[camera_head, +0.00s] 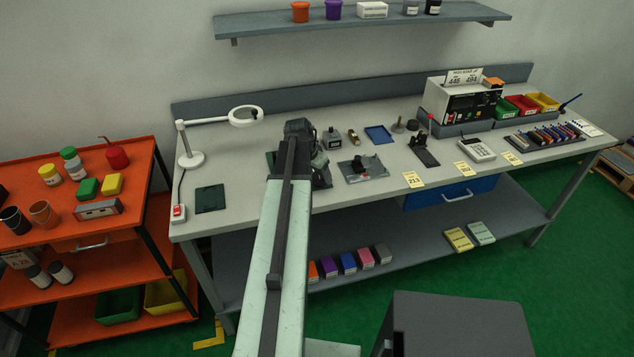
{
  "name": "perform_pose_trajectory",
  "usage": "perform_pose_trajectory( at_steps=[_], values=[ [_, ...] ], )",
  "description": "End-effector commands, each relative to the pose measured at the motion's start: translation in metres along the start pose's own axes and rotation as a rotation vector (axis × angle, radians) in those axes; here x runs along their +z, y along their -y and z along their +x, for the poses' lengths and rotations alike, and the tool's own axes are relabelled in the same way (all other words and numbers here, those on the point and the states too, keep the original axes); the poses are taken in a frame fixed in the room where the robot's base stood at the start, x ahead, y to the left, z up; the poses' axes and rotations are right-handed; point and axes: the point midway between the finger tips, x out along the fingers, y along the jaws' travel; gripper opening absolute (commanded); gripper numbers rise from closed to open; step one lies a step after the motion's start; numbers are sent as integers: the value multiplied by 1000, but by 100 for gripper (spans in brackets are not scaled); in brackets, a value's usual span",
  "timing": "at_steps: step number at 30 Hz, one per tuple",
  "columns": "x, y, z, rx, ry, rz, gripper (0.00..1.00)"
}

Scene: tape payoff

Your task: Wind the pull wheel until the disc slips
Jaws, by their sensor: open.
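My arm reaches up from the bottom of the view over the grey workbench (240,168). My gripper (299,130), at the dark far end of the arm, is open, though its fingertips are hard to make out. I see nothing held in it. A dark and pale-green fixture (321,170) stands just right of the arm's end, partly hidden by it. I cannot tell which of these bears the pull wheel or the disc, nor whether the gripper touches the fixture.
A magnifier lamp (190,158) and dark green mat (210,198) are left of my arm. An orange cart (150,165) stands left, a dark grey box (455,325) in front.

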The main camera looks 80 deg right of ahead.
Motion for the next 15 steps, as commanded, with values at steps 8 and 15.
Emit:
perform_pose_trajectory(
  at_steps=[8, 15],
  values=[
    [0, 0, 0, 0, 0, -1, 53],
    [0, 0, 0, -1, 0, -4, 4]
  ],
)
